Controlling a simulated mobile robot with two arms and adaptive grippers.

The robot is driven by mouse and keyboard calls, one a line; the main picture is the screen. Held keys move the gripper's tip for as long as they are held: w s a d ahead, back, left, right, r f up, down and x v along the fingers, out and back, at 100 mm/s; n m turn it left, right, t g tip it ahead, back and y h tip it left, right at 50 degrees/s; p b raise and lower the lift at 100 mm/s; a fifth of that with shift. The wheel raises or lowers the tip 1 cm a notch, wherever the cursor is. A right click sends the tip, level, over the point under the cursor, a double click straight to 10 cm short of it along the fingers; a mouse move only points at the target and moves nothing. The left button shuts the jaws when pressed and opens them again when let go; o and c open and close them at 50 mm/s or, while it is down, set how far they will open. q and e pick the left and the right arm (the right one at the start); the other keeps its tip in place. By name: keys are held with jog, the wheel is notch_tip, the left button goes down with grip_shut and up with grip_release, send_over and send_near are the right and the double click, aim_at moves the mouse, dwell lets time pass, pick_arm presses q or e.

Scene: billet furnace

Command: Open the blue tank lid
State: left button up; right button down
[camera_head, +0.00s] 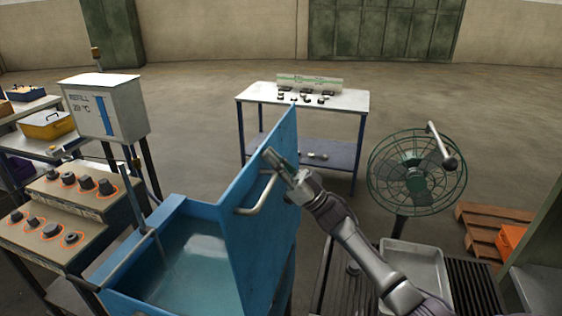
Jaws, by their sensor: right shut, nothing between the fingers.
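The blue tank (190,205) stands at the lower middle with greenish liquid (185,260) showing inside. Its blue lid (268,205) stands up, roughly upright, along the tank's right side, so the tank is open. My right gripper (273,158) is shut and empty. Its fingers overlap the lid near its top edge, just above the handle. I cannot tell whether they touch the lid. My left gripper is not in view.
A control panel (75,200) with several knobs and a white refill box (106,108) stand left of the tank. A white-topped table (345,100) stands behind. A green fan (415,175), a grey tray (415,265) and a pallet (480,225) are at the right. Open floor lies between.

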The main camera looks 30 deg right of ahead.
jog(key=w+a+f+b, duration=0.1)
jog(key=w+a+b, duration=0.3)
jog(key=w+a, duration=0.2)
jog(key=shift+w+a, duration=0.35)
jog(key=shift+w, duration=0.6)
